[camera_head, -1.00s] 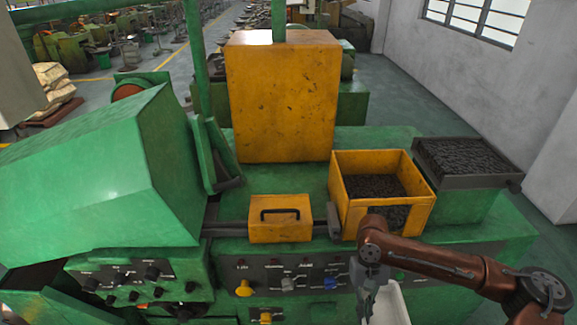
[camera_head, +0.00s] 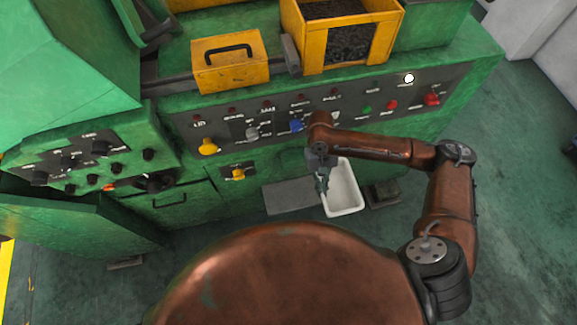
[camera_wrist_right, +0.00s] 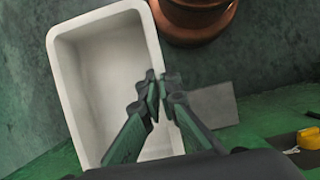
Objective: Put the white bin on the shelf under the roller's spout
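The white bin (camera_head: 346,188) is an open rectangular tub at the front of the green machine, right of a flat grey shelf plate (camera_head: 290,196). My right gripper (camera_head: 322,186) is at the bin's left edge in the head view. In the right wrist view the fingers (camera_wrist_right: 160,88) are nearly together, with the rim of the bin (camera_wrist_right: 60,75) between them. The bin looks empty. The grey plate also shows in the right wrist view (camera_wrist_right: 213,106), apart from the bin. A dark green rounded part (camera_head: 292,160) sits above the plate; I cannot tell if it is the spout. My left gripper is not in view.
The control panel (camera_head: 350,105) with coloured knobs is just above my right gripper. A yellow box of dark parts (camera_head: 345,45) stands on the machine. A dark block (camera_head: 383,194) is right of the bin. Green floor (camera_head: 500,200) is open at right.

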